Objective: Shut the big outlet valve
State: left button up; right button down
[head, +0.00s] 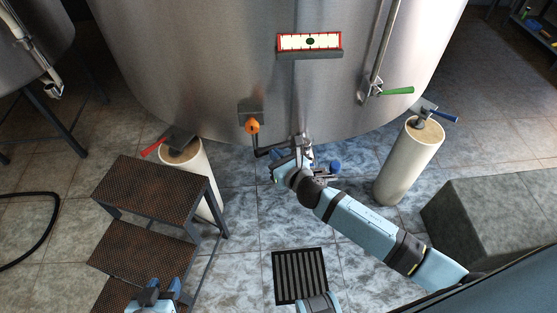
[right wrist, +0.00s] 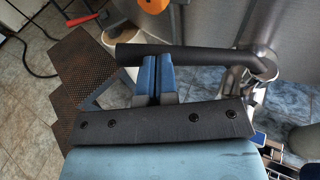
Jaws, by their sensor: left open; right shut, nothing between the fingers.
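The big outlet valve (head: 303,146) sits low on the front of the steel tank, with a black lever handle (head: 266,153) pointing left from it. In the right wrist view the black handle (right wrist: 200,55) runs level across the picture, from its free end at left to the pivot at the steel valve body at right. My right gripper (head: 279,170) is shut and empty at the handle. In the right wrist view its blue fingertips (right wrist: 155,62) overlap the handle's lower edge near the free end; I cannot tell whether they touch. My left gripper (head: 157,288) is open and empty, low at left.
An orange knob (head: 252,127) is just above the handle. A green-handled valve (head: 397,91) is higher on the tank at right. Perforated steps (head: 150,190) stand left, with a floor drain (head: 299,276) in front. Cream tank legs (head: 408,165) and a grey block (head: 500,225) flank the right.

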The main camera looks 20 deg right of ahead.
aim_at(268, 147)
jog(key=w+m+h, duration=0.1)
jog(key=h, duration=0.1)
jog(key=w+a+m+h, duration=0.1)
jog(key=w+m+h, duration=0.1)
jog(key=shift+w+a+t, duration=0.15)
jog(key=shift+t, duration=0.15)
jog(key=shift+w+a+m+h+b, duration=0.1)
jog(key=shift+w+m+h+b, duration=0.2)
jog(key=shift+w+m+h, duration=0.9)
jog(key=shift+h, duration=0.4)
jog(key=shift+r, duration=0.1)
jog(key=shift+r, duration=0.1)
